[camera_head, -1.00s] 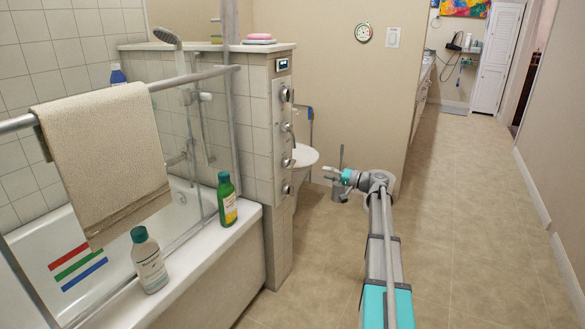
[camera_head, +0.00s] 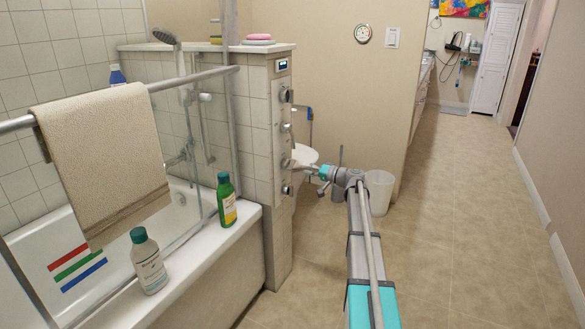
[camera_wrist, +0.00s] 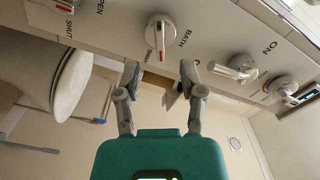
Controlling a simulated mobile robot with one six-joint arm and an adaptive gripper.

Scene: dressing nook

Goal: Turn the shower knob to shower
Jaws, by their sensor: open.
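The shower knob (camera_wrist: 160,30) is round and silvery with a red mark, on the wall panel. "BATH" and part of a label starting "SH" are printed beside it; the red mark points down in the wrist view, near the "SH" label. In the head view the knob (camera_head: 287,162) is the third one down the panel. My gripper (camera_wrist: 161,70) is open and empty. Its fingertips are just short of the knob, one to either side of it in the picture, with no clear contact. In the head view my gripper (camera_head: 302,168) is small beside the panel.
The panel (camera_head: 276,140) carries other knobs, including one near "ON" (camera_wrist: 238,68), and a small display (camera_head: 282,64). A toilet (camera_head: 304,155) and a white bin (camera_head: 379,192) stand behind my arm. Bottles (camera_head: 227,200) stand on the tub rim. The floor at right is clear.

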